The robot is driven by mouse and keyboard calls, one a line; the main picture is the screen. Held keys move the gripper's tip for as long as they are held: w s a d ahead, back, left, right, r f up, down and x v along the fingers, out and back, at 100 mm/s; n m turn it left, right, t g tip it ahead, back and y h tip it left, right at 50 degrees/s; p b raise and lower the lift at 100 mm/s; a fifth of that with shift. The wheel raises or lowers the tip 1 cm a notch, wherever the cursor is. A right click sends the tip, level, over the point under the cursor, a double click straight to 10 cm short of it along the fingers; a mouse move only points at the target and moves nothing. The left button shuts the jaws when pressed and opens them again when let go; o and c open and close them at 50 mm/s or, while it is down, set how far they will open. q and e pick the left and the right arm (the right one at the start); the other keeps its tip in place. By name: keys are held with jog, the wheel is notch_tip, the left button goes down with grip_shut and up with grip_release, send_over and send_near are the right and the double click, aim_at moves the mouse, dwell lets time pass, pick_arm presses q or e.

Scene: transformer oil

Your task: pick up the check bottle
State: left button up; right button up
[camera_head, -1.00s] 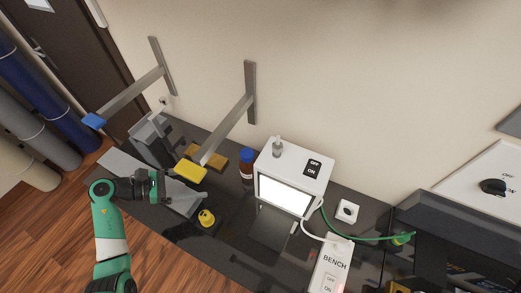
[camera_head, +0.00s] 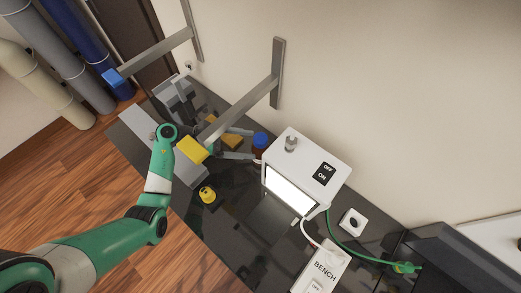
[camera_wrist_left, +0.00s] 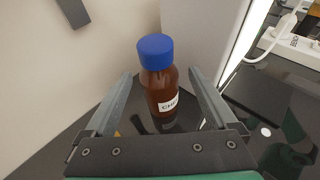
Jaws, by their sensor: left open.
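The check bottle (camera_head: 260,144) is a brown bottle with a blue cap, standing upright on the dark bench beside the white lit box. In the left wrist view the check bottle (camera_wrist_left: 160,88) shows a white label with the start of "CHECK" readable. My left gripper (camera_head: 250,152) is open and reaches toward the bottle from the left. In the left wrist view its fingers (camera_wrist_left: 160,80) lie on either side of the bottle, with gaps showing on both sides. The bottle's base is partly hidden in the head view. My right gripper is not in view.
A white lit box (camera_head: 309,165) stands just right of the bottle. Grey shelf brackets (camera_head: 244,108) project from the wall above the bench. A yellow-capped item (camera_head: 207,194) stands at the front, and a white BENCH power strip (camera_head: 321,268) lies at the right.

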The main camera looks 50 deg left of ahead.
aim_at(261, 144)
pick_arm(q)
jog(key=x, duration=0.5)
jog(key=shift+w+r, duration=0.15)
jog(key=shift+a, duration=0.1)
grip_shut()
